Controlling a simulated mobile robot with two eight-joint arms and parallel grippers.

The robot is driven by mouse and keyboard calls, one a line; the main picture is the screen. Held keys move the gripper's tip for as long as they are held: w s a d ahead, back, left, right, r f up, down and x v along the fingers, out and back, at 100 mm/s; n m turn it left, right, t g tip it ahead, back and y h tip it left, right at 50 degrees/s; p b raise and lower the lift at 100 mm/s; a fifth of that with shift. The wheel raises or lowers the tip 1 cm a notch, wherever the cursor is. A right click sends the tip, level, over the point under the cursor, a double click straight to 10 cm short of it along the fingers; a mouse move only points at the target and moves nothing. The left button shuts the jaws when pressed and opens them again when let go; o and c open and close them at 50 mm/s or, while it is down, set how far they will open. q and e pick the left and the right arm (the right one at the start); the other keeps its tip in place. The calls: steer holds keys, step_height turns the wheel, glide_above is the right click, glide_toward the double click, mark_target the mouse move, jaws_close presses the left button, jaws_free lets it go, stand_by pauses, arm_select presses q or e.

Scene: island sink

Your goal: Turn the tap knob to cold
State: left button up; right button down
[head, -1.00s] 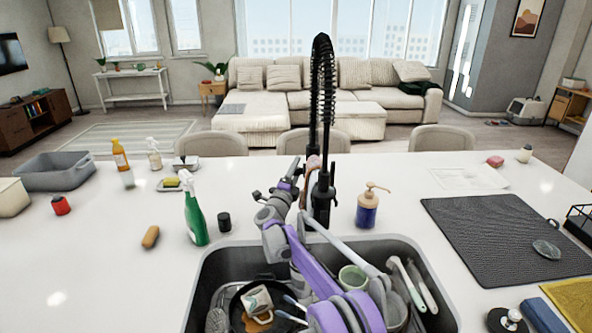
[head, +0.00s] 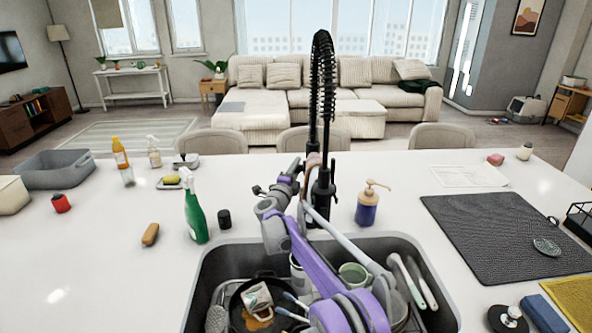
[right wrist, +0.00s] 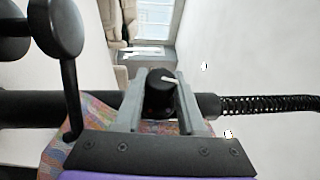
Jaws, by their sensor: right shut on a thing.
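The black tap (head: 322,185) stands upright behind the sink, with a tall coiled spring hose. My right gripper (head: 311,170) is at the tap's body, partly hidden behind my own arm in the head view. In the right wrist view its two grey fingers (right wrist: 161,108) are on either side of the round black tap knob (right wrist: 160,88), shut on it. A white mark on the knob points to the right and slightly down in that view. My left gripper is not in view.
The sink (head: 212,285) below my arm holds a pan (head: 240,318), a mug, a green cup (head: 355,274) and utensils. A green spray bottle (head: 195,212) stands left of the tap and a soap dispenser (head: 367,208) right of it. A dark mat (head: 490,230) lies at right.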

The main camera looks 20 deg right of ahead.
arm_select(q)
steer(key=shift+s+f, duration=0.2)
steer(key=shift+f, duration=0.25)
arm_select(e)
steer(key=shift+n+g+y, duration=0.7)
steer(key=shift+g+y, duration=0.3)
steer(key=shift+g, duration=0.1)
steer(key=c, duration=0.5)
jaws_free()
steer(key=shift+s+a+b, duration=0.25)
steer(key=shift+s+b, duration=0.1)
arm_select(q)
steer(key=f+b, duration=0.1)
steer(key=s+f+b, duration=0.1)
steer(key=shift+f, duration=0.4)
arm_select(e)
steer(key=v, duration=1)
